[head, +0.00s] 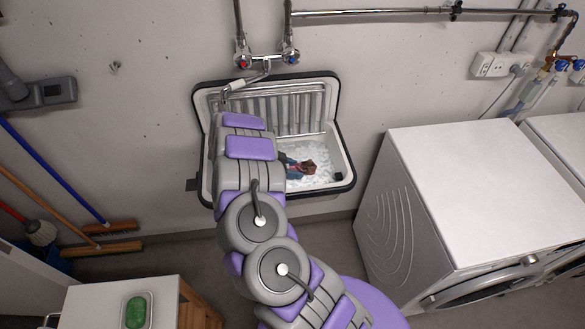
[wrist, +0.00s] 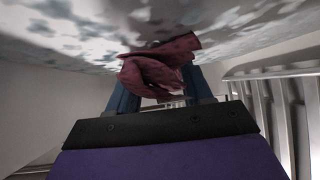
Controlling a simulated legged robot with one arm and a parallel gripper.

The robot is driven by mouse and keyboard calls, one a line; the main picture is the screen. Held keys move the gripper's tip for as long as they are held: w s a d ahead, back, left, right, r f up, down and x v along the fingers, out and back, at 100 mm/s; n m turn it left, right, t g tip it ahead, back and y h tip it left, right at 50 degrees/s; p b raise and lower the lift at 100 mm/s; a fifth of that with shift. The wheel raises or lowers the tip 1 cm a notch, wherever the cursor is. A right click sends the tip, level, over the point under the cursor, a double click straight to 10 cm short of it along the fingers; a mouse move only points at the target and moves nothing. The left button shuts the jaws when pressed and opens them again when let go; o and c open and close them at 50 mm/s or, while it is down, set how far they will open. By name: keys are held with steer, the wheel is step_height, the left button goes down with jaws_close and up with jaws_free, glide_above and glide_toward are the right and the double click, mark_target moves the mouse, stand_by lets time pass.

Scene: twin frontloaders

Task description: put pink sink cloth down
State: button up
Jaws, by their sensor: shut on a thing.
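The pink cloth (wrist: 158,72) is crumpled between the blue fingers of my gripper (wrist: 160,88) in the wrist view. My gripper is shut on it. In the head view the cloth (head: 308,166) shows as a small dark pink bundle at the tip of my gripper (head: 292,163), over the right part of the white sink (head: 342,160). The sink's bottom looks covered in white foam or suds. In the wrist view the cloth is close to the mottled white surface; I cannot tell whether it touches. My arm hides the left part of the sink.
A metal rack (head: 310,108) stands along the back of the sink, below the tap (head: 262,72). A white washing machine (head: 470,190) stands to the right. A cabinet (head: 95,305) with a green soap dish (head: 136,312) is at lower left. Brooms (head: 70,190) lean at left.

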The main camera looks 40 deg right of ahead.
steer(key=shift+f, duration=0.25)
steer(key=o, duration=1)
